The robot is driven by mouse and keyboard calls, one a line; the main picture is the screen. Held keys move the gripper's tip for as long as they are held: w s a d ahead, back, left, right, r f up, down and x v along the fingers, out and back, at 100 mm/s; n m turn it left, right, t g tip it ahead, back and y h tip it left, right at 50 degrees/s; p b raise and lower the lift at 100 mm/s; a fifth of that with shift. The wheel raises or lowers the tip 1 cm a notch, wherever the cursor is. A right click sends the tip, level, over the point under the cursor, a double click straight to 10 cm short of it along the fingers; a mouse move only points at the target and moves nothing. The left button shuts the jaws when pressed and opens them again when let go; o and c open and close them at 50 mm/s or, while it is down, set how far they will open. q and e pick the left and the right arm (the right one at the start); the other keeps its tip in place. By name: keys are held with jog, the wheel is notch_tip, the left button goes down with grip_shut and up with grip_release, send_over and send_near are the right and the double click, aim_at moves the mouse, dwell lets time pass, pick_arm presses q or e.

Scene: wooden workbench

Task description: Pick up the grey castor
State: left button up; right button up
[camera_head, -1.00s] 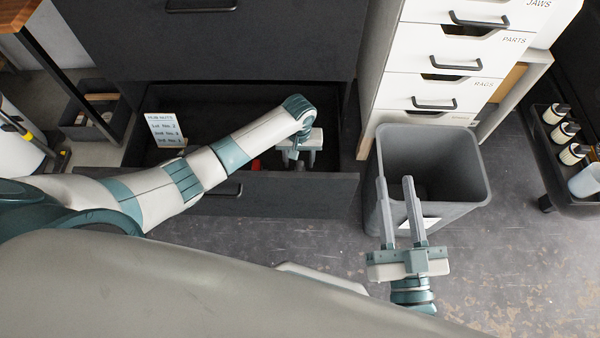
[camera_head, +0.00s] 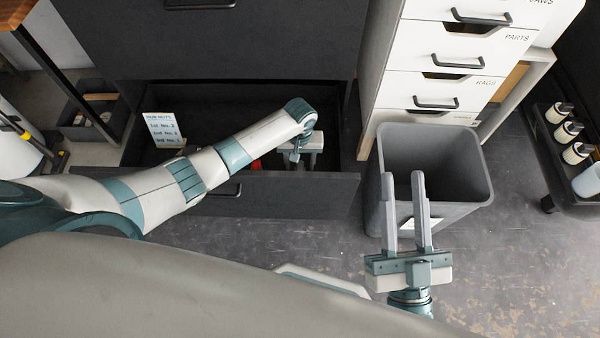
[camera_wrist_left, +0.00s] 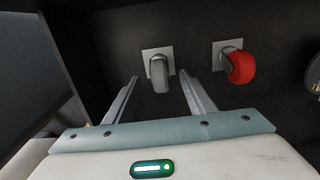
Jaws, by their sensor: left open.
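The grey castor (camera_wrist_left: 159,72) lies in the open dark drawer, its pale mounting plate beside it, in the left wrist view. My left gripper (camera_wrist_left: 160,85) is open, with one finger to each side of the castor's near end in that view; contact cannot be seen. In the head view my left gripper (camera_head: 304,163) reaches down into the drawer (camera_head: 270,190), and the arm hides the grey castor. My right gripper (camera_head: 403,178) is open and empty in front of the grey bin.
A red castor (camera_wrist_left: 240,66) lies right of the grey one in the same drawer. A label card (camera_head: 163,129) stands at the drawer's left. A grey bin (camera_head: 470,195) and a white drawer cabinet (camera_head: 440,65) stand to the right.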

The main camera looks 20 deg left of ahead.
aim_at(300, 166)
pick_arm(q)
notch_tip(300, 166, down, 2)
jog(key=shift+w+f+b, duration=0.1)
jog(key=shift+f+b, duration=0.15)
jog(key=shift+b, duration=0.3)
jog(key=shift+f, duration=0.25)
pick_arm(e)
jog(key=r+t, duration=0.1)
jog(key=r, duration=0.1)
jog(key=s+d+r+t, duration=0.1)
jog(key=shift+r+t, duration=0.3)
jog(key=shift+r, duration=0.05)
pick_arm(q)
grip_shut()
